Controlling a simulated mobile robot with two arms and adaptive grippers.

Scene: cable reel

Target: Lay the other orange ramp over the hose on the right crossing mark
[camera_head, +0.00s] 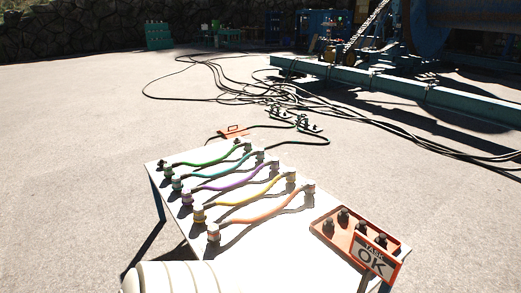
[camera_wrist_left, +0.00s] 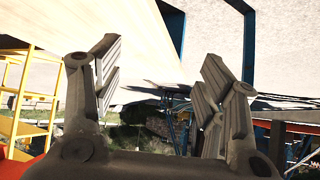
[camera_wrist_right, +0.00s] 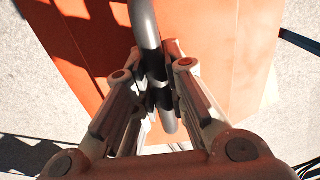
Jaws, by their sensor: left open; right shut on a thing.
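My right gripper (camera_wrist_right: 155,82) is shut on the grey bar handle of an orange ramp (camera_wrist_right: 215,60) in the right wrist view. The ramp's broad orange face fills the space beyond the fingers, with pale ground around it. One orange ramp (camera_head: 234,131) with a handle shows in the head view, on the ground beyond the table beside the dark hose (camera_head: 320,143). No crossing mark can be made out. My left gripper (camera_wrist_left: 160,68) is open and empty in the left wrist view. Neither gripper shows in the head view.
A white table (camera_head: 255,240) holds several coloured hoses between fittings. On its right are an orange tray (camera_head: 325,228) with dark fittings and a "TASK OK" sign (camera_head: 373,258). Black cables (camera_head: 215,68) and a blue-green beam (camera_head: 400,88) lie behind. Open ground is left.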

